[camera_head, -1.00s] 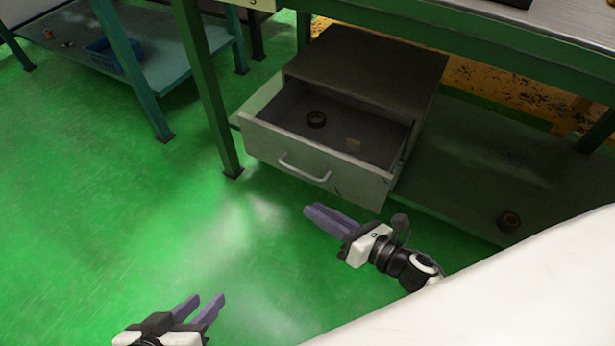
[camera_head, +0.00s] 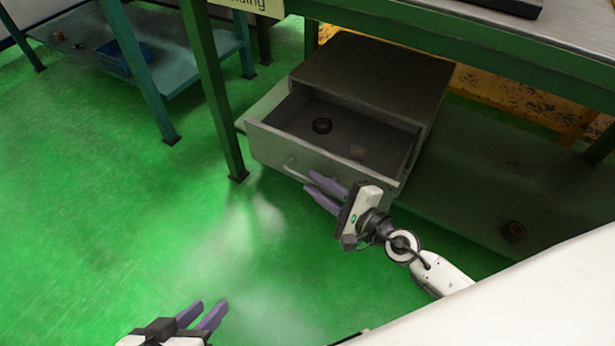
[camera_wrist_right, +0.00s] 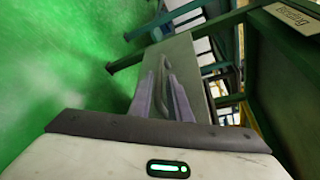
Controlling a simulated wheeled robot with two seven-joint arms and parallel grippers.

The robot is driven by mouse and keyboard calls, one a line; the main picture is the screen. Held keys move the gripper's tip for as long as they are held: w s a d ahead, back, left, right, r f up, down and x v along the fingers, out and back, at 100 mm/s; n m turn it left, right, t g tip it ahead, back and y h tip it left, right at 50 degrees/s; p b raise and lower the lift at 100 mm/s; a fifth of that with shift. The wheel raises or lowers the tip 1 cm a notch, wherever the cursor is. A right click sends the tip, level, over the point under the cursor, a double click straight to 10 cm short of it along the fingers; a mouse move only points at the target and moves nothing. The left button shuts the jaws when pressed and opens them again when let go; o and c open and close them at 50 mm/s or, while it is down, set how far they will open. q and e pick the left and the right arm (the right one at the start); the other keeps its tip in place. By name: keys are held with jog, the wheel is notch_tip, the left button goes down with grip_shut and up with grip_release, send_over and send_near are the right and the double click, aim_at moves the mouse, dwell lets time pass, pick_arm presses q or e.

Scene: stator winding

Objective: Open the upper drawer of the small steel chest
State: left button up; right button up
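The small steel chest (camera_head: 375,70) stands on the lower shelf of the green bench in the head view. The drawer's bar handle (camera_head: 291,167) is partly hidden by my right gripper (camera_head: 311,183), which is at the drawer front. In the right wrist view the purple fingers are apart, with the handle (camera_wrist_right: 163,75) seen between them; contact cannot be told. My left gripper (camera_head: 207,307) is open and empty, low over the floor.
A bench leg (camera_head: 217,110) stands just left of the chest. A teal table (camera_head: 190,65) with a blue basket (camera_head: 125,57) is at the back left. The green floor (camera_head: 130,220) in front is clear.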

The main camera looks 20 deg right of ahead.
jog(key=x, duration=0.2)
jog(key=shift+w+a+f, duration=0.1)
jog(key=shift+w, duration=0.2)
jog(key=shift+w+a+f, duration=0.1)
jog(key=shift+w+a, duration=0.1)
jog(key=shift+w, duration=0.3)
pick_arm(q)
jog(key=shift+w+d+r, duration=0.15)
jog(key=shift+w+r, duration=0.05)
jog(key=shift+w, duration=0.1)
